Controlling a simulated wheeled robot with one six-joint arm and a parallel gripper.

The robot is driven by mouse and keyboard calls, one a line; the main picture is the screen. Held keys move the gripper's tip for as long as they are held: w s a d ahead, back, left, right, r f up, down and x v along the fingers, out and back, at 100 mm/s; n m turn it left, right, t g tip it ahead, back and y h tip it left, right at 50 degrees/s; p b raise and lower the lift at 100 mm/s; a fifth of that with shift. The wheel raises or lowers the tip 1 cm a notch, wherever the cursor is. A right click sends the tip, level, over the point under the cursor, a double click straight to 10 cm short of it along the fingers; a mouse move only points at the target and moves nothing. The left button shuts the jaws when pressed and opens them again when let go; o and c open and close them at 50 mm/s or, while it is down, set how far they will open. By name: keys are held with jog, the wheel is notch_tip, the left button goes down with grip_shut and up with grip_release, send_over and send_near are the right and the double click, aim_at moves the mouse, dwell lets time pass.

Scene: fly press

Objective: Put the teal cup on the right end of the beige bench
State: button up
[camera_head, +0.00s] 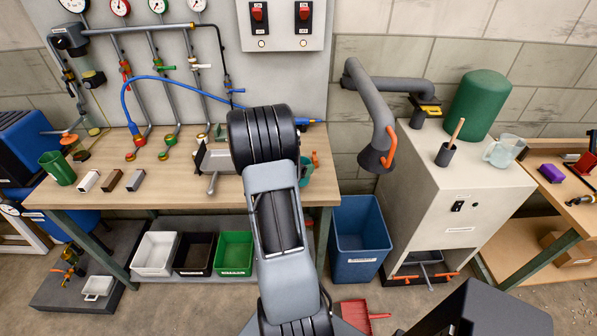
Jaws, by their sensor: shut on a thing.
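A teal thing, which looks like the teal cup (305,171), shows only as a sliver just right of my arm. It is over the right part of the beige bench (186,190). My arm covers most of it, so I cannot tell whether it touches the bench top. My gripper is hidden behind my own arm, whose dark ridged joint is above the bench. The jaws and their hold on the cup do not show.
A green cup (57,168), several small blocks and a grey metal scoop-like thing (216,160) stand on the bench. A blue bin (358,240) and a grey cabinet (455,190) stand right of it. Gauges and hoses line the back panel. A bare stretch lies at the bench's middle left.

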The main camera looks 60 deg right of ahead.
jog(key=f, duration=0.2)
jog(key=f+p, duration=0.1)
jog(key=shift+w, duration=0.25)
jog(key=shift+f, duration=0.25)
jog(key=shift+f, duration=0.2)
jog(key=o, duration=1.2)
jog(key=shift+r, duration=0.1)
